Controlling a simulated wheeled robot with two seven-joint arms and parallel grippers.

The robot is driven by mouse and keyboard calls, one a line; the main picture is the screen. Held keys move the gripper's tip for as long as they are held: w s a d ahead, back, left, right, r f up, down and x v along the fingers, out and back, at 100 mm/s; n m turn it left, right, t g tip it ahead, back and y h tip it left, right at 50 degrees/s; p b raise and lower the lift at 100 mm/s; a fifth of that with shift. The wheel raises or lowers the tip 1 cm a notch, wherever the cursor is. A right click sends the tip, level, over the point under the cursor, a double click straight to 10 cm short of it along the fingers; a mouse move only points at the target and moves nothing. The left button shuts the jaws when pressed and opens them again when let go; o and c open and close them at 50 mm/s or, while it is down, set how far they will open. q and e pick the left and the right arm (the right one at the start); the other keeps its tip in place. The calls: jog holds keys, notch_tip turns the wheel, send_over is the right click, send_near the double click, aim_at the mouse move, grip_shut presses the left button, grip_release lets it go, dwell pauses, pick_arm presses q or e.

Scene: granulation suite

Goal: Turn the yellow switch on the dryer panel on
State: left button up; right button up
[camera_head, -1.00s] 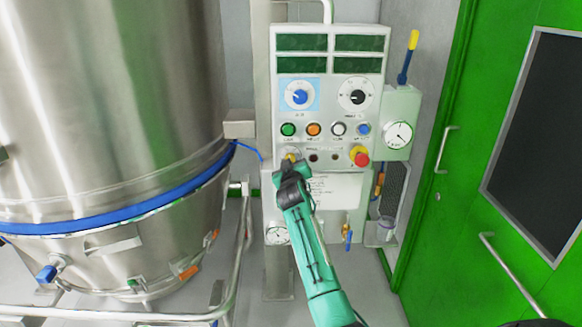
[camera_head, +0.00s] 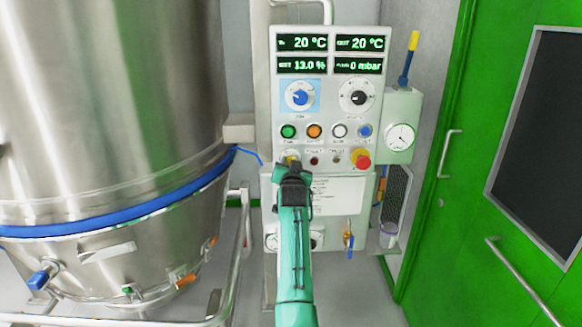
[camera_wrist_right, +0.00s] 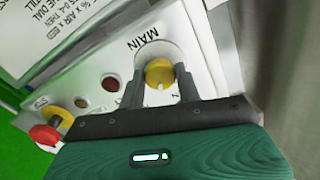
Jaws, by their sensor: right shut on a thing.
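The dryer panel (camera_head: 325,110) is upright on the wall in the head view, and its displays are lit with readings such as 20 °C. The yellow switch (camera_wrist_right: 159,73) is a round knob under the word MAIN in the right wrist view. In the head view the switch (camera_head: 292,156) is mostly hidden by my gripper. My right gripper (camera_wrist_right: 160,82) is shut on the yellow switch, with one finger on each side of it. In the head view my right gripper (camera_head: 292,165) is at the panel's lower left. My left gripper is out of view.
A red stop button on a yellow base (camera_head: 361,160) is to the right of the switch. Several coloured buttons (camera_head: 314,131) and two dials (camera_head: 300,96) are above. A large steel vessel (camera_head: 110,100) fills the left; a green door (camera_head: 500,150) is on the right.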

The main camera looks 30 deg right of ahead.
jog(key=shift+m, duration=0.3)
dwell(0.4)
jog(key=o, duration=1)
